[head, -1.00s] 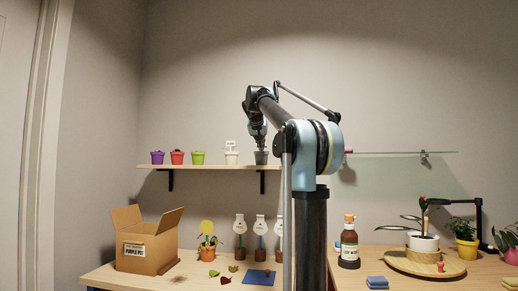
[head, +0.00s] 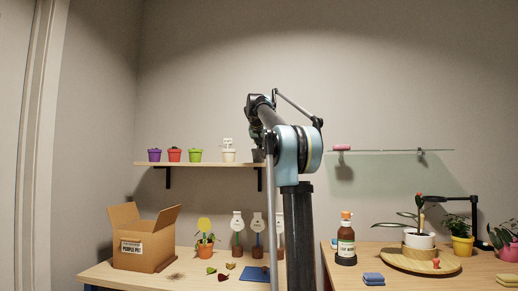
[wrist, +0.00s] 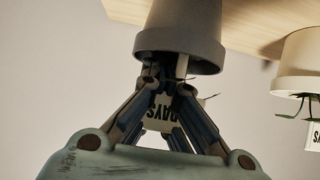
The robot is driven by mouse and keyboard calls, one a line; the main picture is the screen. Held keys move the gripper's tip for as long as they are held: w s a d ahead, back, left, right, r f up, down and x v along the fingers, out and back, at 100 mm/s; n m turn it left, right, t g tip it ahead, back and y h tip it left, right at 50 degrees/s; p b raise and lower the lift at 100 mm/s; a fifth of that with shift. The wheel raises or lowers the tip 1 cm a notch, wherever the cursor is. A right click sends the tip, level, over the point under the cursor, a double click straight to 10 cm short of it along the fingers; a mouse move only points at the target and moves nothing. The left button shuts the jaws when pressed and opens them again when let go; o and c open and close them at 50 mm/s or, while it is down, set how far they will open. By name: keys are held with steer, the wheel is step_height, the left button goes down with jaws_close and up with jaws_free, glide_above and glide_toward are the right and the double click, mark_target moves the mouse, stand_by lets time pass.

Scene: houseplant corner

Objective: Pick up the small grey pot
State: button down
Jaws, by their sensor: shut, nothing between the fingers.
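The small grey pot (head: 258,156) stands at the right end of the wooden shelf in the head view, mostly hidden behind my arm. In the wrist view the picture is upside down, and the grey pot (wrist: 182,30) hangs at the top with its rim towards my gripper (wrist: 168,76). My fingers converge at the rim and look shut, with nothing held. A white tag (wrist: 160,122) with dark letters shows between and behind the fingers; what it is fixed to is hidden.
A white pot (wrist: 300,62) with a plant and tag is beside the grey pot; it also shows in the head view (head: 229,156). Purple (head: 154,155), red (head: 174,155) and green (head: 195,155) pots stand further left on the shelf (head: 210,165). A glass shelf (head: 390,151) is to the right.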

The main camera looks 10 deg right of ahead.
steer(key=shift+s+f, duration=0.1)
steer(key=shift+s+a, duration=0.3)
steer(key=shift+s, duration=0.6)
steer(key=shift+s+a, duration=0.3)
steer(key=shift+s, duration=0.6)
steer(key=shift+s+a, duration=0.3)
steer(key=shift+s, duration=0.6)
